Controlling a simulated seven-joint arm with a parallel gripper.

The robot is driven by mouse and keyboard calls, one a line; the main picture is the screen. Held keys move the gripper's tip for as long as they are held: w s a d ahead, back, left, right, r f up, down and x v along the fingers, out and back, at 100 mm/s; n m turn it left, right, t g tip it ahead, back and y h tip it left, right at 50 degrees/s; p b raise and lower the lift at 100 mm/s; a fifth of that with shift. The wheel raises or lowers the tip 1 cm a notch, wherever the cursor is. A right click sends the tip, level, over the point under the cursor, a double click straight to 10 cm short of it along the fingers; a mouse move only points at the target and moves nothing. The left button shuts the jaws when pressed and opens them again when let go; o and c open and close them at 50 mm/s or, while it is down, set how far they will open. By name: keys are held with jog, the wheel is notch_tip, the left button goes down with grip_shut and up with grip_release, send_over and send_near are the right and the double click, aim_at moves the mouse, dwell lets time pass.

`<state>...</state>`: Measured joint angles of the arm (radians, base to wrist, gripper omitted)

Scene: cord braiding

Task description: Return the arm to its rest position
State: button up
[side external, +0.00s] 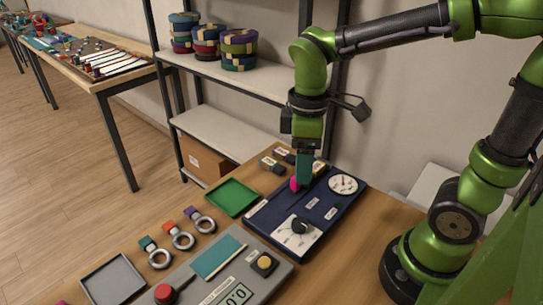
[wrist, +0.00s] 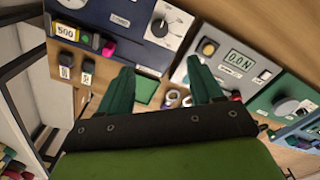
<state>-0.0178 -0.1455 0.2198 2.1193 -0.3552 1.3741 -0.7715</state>
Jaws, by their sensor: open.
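My gripper (side external: 304,180) points down at the navy panel (side external: 262,212) in the side view, close by a magenta knob (side external: 295,184) at the panel's far left edge. Whether it touches the knob cannot be told there. In the wrist view the two dark green fingers of my gripper (wrist: 160,80) are spread apart with nothing held between them. The magenta knob also shows in that view (wrist: 108,48), beyond the left finger and apart from it.
A green tray (side external: 231,197) and several ringed tags (side external: 179,235) lie left of the panel. A grey console (side external: 222,271) with a red knob is in front. A shelf (side external: 225,75) with stacked round boxes (side external: 239,50) stands behind. Free air lies above the table.

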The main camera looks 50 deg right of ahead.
dwell(0.3)
jog(key=s+d+r+m+t+y, duration=0.2)
jog(key=m+t, duration=0.5)
jog(key=m, duration=0.4)
notch_tip(320, 180, up, 2)
jog(key=shift+s+d+r, duration=0.25)
jog(key=shift+s+d, duration=0.45)
jog(key=shift+d, duration=0.25)
